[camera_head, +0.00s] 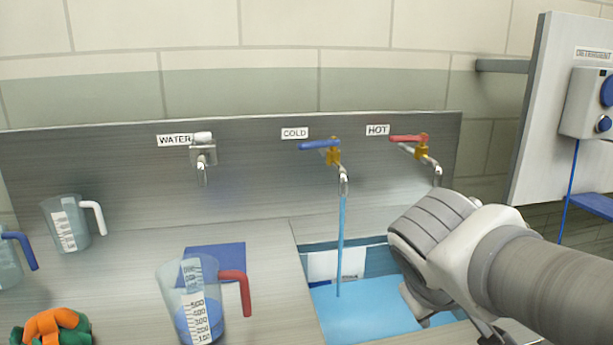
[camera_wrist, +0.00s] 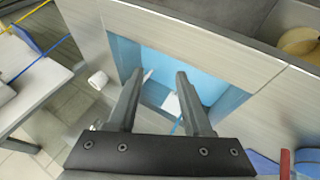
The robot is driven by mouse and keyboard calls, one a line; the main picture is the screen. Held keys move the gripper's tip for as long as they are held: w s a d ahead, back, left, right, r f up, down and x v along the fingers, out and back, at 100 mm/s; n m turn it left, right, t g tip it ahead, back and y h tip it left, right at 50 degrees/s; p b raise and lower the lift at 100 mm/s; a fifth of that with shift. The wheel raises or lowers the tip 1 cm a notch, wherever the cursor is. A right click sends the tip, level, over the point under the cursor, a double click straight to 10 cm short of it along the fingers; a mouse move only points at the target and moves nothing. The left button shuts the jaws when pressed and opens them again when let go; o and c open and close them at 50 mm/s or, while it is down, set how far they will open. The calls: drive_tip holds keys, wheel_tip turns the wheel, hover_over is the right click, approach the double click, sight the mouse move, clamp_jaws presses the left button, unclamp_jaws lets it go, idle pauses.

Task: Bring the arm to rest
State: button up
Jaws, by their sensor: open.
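My gripper (camera_wrist: 157,90) is open in the wrist view, with its two fingers apart and nothing between them. It hangs over the front of the sink basin (camera_wrist: 225,105). In the head view my arm reaches in from the lower right, over the right side of the blue-lined basin (camera_head: 360,315), and the wrist hides part of it; the fingertips are hidden there.
The cold tap (camera_head: 333,153) runs a blue stream into the basin; the hot tap (camera_head: 420,148) and water tap (camera_head: 203,155) show no stream. A red-handled jug (camera_head: 200,305) holding some blue liquid and a white-handled jug (camera_head: 72,225) stand left. A panel (camera_head: 545,110) stands right.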

drive_tip(key=s+a+f+m+y, duration=0.3)
drive_tip(key=s+a+y, duration=0.1)
drive_tip(key=s, duration=0.3)
wheel_tip(320, 180, up, 20)
drive_tip(key=p, duration=1.9)
drive_tip(key=shift+s+a+p, duration=0.15)
drive_tip(key=shift+s+p, duration=0.05)
drive_tip(key=shift+p, duration=0.2)
drive_tip(key=shift+w+f, duration=0.1)
drive_tip(key=shift+f, duration=0.05)
